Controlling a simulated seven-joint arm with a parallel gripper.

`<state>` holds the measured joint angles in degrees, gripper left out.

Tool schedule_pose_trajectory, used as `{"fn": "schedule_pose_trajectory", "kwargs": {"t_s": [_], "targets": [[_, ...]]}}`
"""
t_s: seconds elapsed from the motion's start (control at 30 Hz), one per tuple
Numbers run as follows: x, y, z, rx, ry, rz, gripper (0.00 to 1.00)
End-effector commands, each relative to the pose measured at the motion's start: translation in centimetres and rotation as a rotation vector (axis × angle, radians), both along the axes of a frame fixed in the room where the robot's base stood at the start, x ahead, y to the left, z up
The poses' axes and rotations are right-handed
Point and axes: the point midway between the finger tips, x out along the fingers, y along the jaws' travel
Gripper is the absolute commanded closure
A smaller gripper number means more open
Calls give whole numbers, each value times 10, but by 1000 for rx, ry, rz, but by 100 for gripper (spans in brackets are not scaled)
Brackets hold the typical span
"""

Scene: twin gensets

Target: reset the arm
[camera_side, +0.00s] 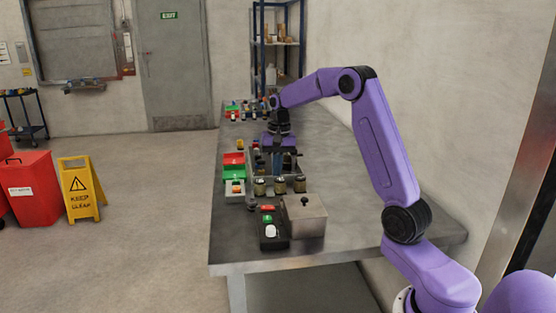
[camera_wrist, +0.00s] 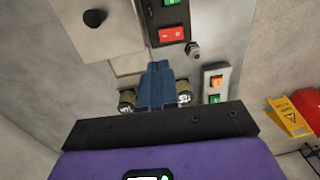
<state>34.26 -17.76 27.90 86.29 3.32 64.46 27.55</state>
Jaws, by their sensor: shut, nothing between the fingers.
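My purple arm reaches over the workbench (camera_side: 340,238) in the side view. My gripper (camera_side: 277,158) points down above the middle of the bench, among the genset parts. In the wrist view, my gripper (camera_wrist: 157,82) shows its two blue fingers closed together, with nothing between them. Two round gauge-like parts show on either side of the fingers, the left one (camera_wrist: 127,101) and the right one (camera_wrist: 184,93). The fingertips' exact height above the bench is hard to tell.
A grey metal box with a black knob (camera_side: 304,216) and a black switch box (camera_side: 272,233) stand at the near end. Red and green switches (camera_side: 234,159) line the left edge. More small parts (camera_side: 240,110) stand at the far end. The bench's right side is clear.

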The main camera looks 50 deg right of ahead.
Motion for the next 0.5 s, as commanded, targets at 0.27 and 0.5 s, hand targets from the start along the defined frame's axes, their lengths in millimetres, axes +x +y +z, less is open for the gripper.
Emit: {"fn": "schedule_pose_trajectory", "kwargs": {"t_s": [0.27,0.5], "targets": [[-3,-3,26,0,0,1,100],[-5,14,28,-2,1,53,100]]}}
